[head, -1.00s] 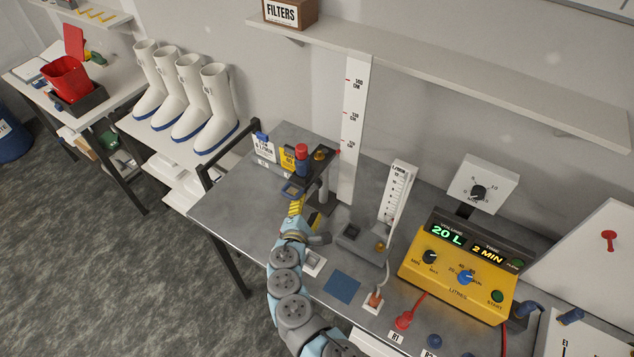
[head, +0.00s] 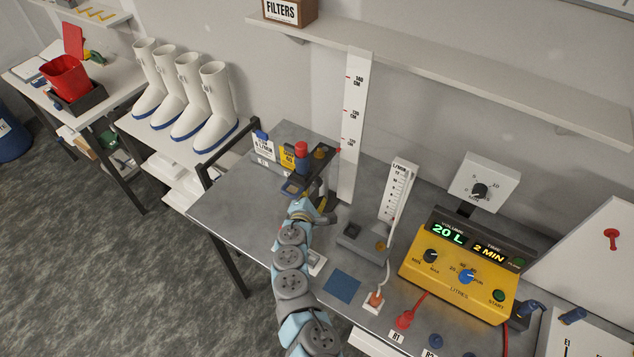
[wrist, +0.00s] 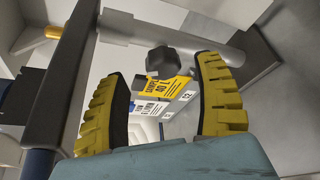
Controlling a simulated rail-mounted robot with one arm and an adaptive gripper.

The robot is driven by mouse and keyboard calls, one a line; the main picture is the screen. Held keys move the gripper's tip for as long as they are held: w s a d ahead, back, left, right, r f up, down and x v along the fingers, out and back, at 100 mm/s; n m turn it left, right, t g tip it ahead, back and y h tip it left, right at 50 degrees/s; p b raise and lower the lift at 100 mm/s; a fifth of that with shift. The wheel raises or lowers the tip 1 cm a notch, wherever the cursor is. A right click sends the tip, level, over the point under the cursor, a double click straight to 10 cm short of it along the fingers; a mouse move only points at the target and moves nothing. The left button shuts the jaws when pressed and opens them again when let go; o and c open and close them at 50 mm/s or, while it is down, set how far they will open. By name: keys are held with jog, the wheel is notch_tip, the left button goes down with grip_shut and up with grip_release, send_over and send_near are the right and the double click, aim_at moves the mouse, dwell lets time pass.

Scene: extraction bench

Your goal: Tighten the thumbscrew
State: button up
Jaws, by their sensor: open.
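The thumbscrew (wrist: 163,61) is a dark lobed knob on a grey metal post (wrist: 190,38) in the wrist view. My gripper (wrist: 165,76) is open, with one ridged yellow finger at each side of the knob in the picture. No contact shows, and I cannot tell whether the knob is between the fingertips or beyond them. In the head view my gripper (head: 318,203) is at the stand, below its dark top arm (head: 308,178). The thumbscrew cannot be made out there.
A yellow sample card (head: 287,157) stands behind the stand. A tall white scale (head: 354,120) rises to its right. A flowmeter (head: 398,190) and a yellow pump box (head: 458,275) are further right. The bench (head: 235,205) is clear to the left.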

aim_at(316, 184)
jog(key=shift+f+b+x, duration=0.25)
jog(key=shift+b+x, duration=0.75)
jog(key=shift+x, duration=0.5)
jog(key=shift+b+x, duration=0.7)
jog(key=shift+x, duration=0.1)
